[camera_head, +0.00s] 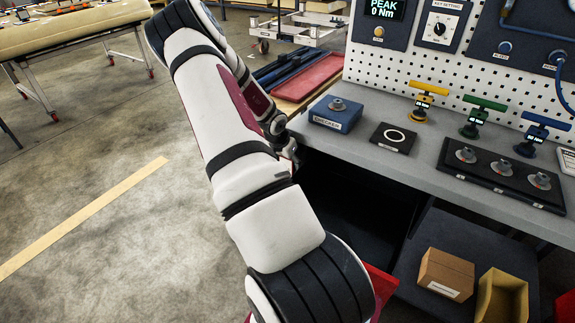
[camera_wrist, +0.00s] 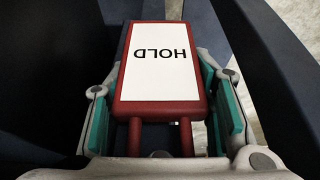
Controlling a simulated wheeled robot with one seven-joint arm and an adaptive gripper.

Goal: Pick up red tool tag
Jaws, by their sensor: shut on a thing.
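The red tool tag (camera_wrist: 160,70) fills the middle of the wrist view. It has a red frame and a white face with the word HOLD, upside down in that view. Two red prongs run from its lower edge toward my wrist. My gripper (camera_wrist: 162,106) is shut on the tag, with its teal-padded fingers on the left and right sides. In the head view my arm reaches down across the middle; the gripper and the tag cannot be made out there.
A grey workbench (camera_head: 405,163) stands at right, holding a blue box (camera_head: 335,114), colored tools and a black socket tray (camera_head: 500,180). A cardboard box (camera_head: 446,275) and a yellow bin (camera_head: 502,297) sit on its lower shelf. Open floor lies at left.

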